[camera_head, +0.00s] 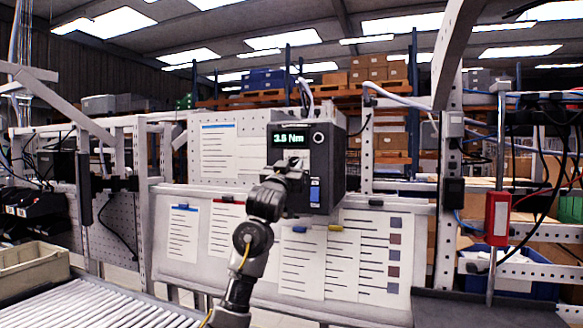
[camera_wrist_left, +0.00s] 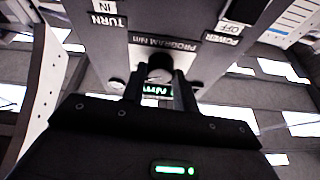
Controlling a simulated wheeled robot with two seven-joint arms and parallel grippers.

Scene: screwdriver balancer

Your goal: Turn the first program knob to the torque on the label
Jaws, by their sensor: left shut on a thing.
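The dark controller box (camera_head: 325,170) is mounted on the board ahead of me. My left gripper (camera_head: 287,168) reaches up to the front of the box, just below the display. In the left wrist view, the gripper's two fingers are on either side of a round dark knob (camera_wrist_left: 160,68) and shut on it. The knob sits beside a plate reading PROGRAM Nm (camera_wrist_left: 165,43), seen upside down. The fingers partly cover the display (camera_wrist_left: 157,90) there. In the head view my gripper hides the knob. My right gripper is not in view.
Printed sheets (camera_head: 183,232) hang on the lower board (camera_head: 150,240); their text is too small to read. A roller conveyor (camera_head: 95,305) and a beige bin (camera_head: 32,268) are at the lower left. A red device (camera_head: 497,218) hangs on a pole at the right.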

